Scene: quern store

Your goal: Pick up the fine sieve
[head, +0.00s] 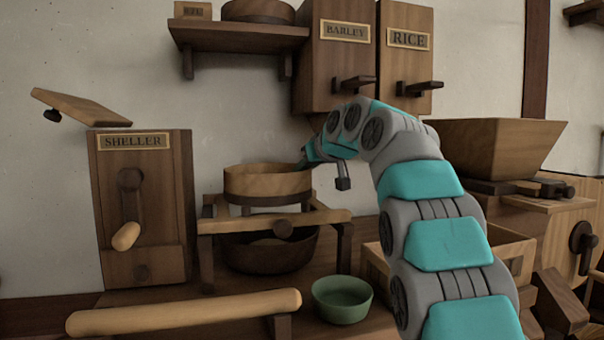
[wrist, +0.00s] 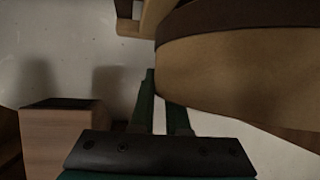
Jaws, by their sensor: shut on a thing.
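The sieve that I take as the fine sieve (head: 267,183) is a round, light wooden hoop with a darker band at its lower edge. It is level, over the wooden stand (head: 222,226) left of centre. I cannot tell if it touches the stand. My gripper (head: 303,165) is at its right rim, shut on the hoop wall. In the wrist view the sieve's curved wall and dark band (wrist: 240,75) fill the upper right. The gripper's fingers (wrist: 162,105) meet its edge there. The sieve's inside is mostly hidden.
A dark bowl (head: 268,250) sits under the stand, and a green bowl (head: 342,300) in front. The sheller (head: 140,210) stands left, its lid raised. A shelf (head: 238,36) above carries another round sieve (head: 258,11). Barley (head: 335,60) and rice (head: 405,60) bins hang behind my arm.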

